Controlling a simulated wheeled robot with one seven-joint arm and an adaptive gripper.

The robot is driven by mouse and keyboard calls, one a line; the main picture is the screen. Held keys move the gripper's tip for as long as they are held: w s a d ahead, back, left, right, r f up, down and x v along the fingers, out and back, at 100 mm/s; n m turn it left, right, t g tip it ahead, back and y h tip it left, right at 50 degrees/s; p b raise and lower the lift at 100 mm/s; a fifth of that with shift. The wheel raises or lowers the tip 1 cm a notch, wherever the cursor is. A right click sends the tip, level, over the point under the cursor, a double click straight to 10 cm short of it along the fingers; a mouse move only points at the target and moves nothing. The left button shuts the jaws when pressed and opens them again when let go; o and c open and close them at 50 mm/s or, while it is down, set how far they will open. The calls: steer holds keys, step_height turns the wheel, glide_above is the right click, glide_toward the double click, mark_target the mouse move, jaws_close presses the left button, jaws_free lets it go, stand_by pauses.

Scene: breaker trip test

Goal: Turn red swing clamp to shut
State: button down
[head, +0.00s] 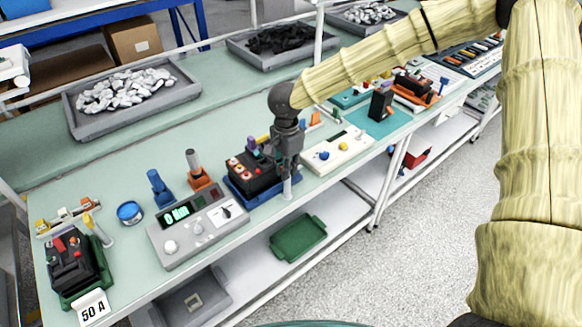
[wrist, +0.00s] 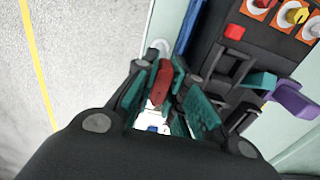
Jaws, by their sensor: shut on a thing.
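The red swing clamp (wrist: 161,82) shows in the wrist view as a red handle between my teal finger pads. My gripper (wrist: 158,95) is shut on this handle. In the head view my gripper (head: 287,168) points down at the front right end of a dark breaker (head: 247,178) in a blue holder (head: 243,194). A pale post (head: 287,189) stands just below my gripper there. The red handle is hidden behind my gripper in the head view. The breaker also shows to the right in the wrist view (wrist: 232,60), with a red button and a purple lever.
A grey meter box (head: 197,228) stands left of the holder, and a cream box (head: 337,151) to its right. Another breaker in a green holder (head: 78,265) stands at the bench's left end. The bench's front edge is close to my gripper.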

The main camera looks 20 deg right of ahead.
steer(key=shift+r+n+p, duration=0.15)
steer(key=shift+n+p, duration=0.65)
steer(key=shift+p, duration=0.75)
steer(key=shift+n+p, duration=0.5)
steer(key=shift+p, duration=0.35)
steer(key=shift+n+p, duration=0.7)
steer(key=shift+p, duration=0.95)
steer(key=shift+n+p, duration=1)
steer(key=shift+p, duration=0.15)
